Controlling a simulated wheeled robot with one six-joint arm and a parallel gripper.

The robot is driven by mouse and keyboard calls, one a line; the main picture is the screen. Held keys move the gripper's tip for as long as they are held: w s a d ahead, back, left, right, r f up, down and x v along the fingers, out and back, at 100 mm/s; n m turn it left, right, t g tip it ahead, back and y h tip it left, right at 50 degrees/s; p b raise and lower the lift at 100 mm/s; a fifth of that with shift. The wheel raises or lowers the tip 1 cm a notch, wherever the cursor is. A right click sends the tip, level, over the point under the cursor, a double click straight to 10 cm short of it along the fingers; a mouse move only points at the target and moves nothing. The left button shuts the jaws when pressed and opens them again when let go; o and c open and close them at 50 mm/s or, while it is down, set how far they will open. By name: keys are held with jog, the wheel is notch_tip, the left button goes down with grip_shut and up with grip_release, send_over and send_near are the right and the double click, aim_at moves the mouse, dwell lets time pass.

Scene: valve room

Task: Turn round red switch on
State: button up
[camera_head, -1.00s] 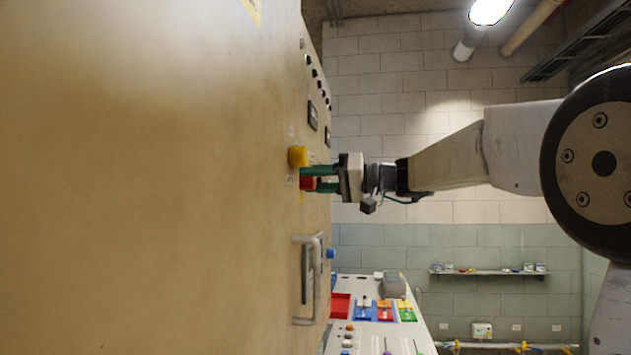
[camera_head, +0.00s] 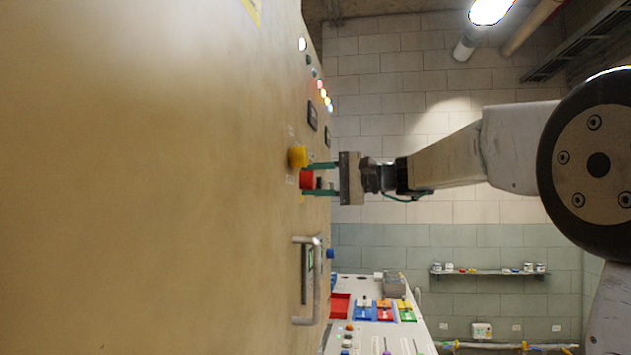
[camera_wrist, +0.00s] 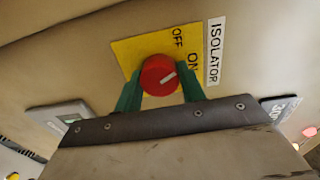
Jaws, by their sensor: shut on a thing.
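The round red switch (camera_wrist: 158,73) sits on a yellow plate (camera_wrist: 128,50) marked OFF and ON, with an ISOLATOR label beside it. Its white pointer line is slanted, its upper right end toward the word ON. My gripper (camera_wrist: 161,88) has its two green fingers on either side of the red switch, shut on it. In the head view, the red switch (camera_head: 306,179) sticks out from the large beige panel, just below a yellow knob (camera_head: 298,156). My gripper (camera_head: 320,179) reaches it from the right, one finger above and one below.
Lit indicator lamps (camera_head: 325,97) run along the panel's upper edge. A metal handle (camera_head: 316,282) projects from the panel below the switch. A control desk (camera_head: 385,340) with coloured switches stands at lower centre. The space right of the panel around my arm is open.

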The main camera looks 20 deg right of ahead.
jog(key=m, duration=0.5)
jog(key=shift+f, duration=0.1)
jog(key=shift+m, duration=0.3)
dwell(0.4)
jog(key=o, duration=1)
jog(key=shift+c, duration=0.2)
jog(key=v, duration=0.7)
jog(key=shift+d, duration=0.4)
jog(key=shift+s, duration=0.1)
